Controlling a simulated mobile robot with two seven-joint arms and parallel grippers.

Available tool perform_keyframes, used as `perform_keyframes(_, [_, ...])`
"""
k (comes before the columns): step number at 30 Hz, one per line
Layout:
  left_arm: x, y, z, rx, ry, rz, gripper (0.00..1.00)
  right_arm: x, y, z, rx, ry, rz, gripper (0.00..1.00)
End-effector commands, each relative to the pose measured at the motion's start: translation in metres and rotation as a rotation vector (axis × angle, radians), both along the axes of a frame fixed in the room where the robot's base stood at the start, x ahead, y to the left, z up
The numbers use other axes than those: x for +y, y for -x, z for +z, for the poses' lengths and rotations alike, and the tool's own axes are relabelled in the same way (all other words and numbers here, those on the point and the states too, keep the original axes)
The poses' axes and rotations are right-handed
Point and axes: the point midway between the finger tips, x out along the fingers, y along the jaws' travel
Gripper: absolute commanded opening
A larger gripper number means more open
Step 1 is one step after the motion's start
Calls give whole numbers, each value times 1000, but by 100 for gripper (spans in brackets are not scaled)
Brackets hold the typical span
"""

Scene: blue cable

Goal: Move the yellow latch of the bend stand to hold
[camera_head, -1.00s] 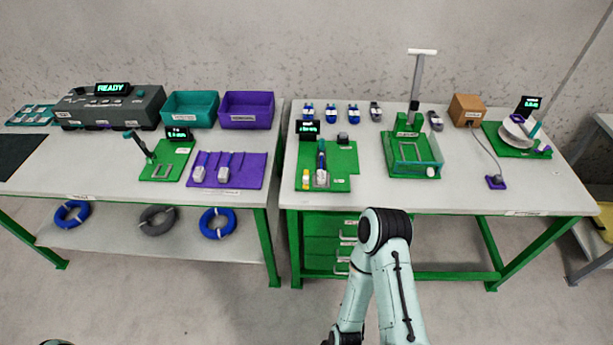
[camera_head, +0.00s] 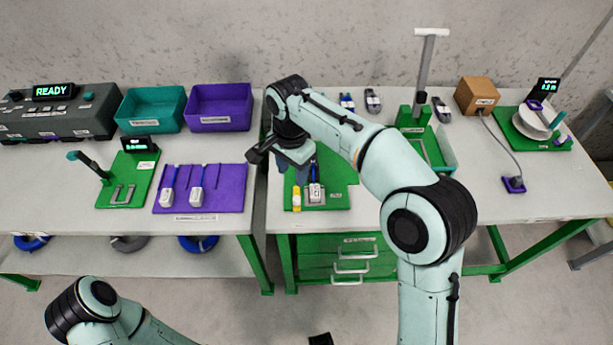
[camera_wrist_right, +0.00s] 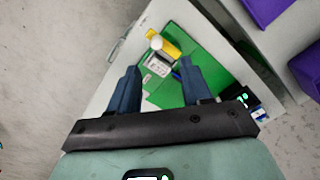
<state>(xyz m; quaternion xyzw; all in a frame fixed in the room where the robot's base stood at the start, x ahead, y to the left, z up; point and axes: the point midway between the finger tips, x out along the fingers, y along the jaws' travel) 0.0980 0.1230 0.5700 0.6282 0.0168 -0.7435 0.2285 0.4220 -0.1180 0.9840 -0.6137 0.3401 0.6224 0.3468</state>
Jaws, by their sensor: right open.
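The bend stand's green plate (camera_head: 338,192) lies near the front left of the right table. Its yellow latch (camera_head: 297,198) is a small upright-looking bar at the plate's front left corner, beside a grey block (camera_head: 314,193) with a blue cable. In the wrist view the yellow latch (camera_wrist_right: 163,43) lies beyond the fingertips, apart from them. My right gripper (camera_head: 293,172) is open and empty above the plate, just behind the latch; its two fingers also show in the wrist view (camera_wrist_right: 160,66). My arm hides the stand's rear and display. My left gripper is out of view.
A green fixture with a tall T-handle post (camera_head: 425,75) stands to the right, partly behind my arm. A purple mat (camera_head: 222,190) with cable connectors and teal (camera_head: 150,110) and purple bins (camera_head: 219,107) are on the left table. A gap separates the tables.

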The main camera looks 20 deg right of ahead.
Motion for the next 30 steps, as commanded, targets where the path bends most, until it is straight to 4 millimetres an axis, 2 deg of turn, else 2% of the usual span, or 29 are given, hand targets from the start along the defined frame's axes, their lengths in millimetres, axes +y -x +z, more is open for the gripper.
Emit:
perform_keyframes(2, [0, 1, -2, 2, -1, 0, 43, -1, 3, 17, -6, 9, -36, 49])
perform_keyframes(5, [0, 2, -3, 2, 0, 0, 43, -3, 5, 19, -2, 15, -53, 49])
perform_keyframes(8, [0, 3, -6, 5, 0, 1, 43, -3, 5, 7, 1, 16, -55, 49])
perform_keyframes(21, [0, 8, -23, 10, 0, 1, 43, -3, 6, -82, 2, 15, -51, 49])
perform_keyframes(25, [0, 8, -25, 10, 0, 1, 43, -2, 5, -99, 1, 15, -51, 49])
perform_keyframes(30, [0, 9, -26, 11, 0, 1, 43, -2, 5, -109, -1, 13, -52, 49])
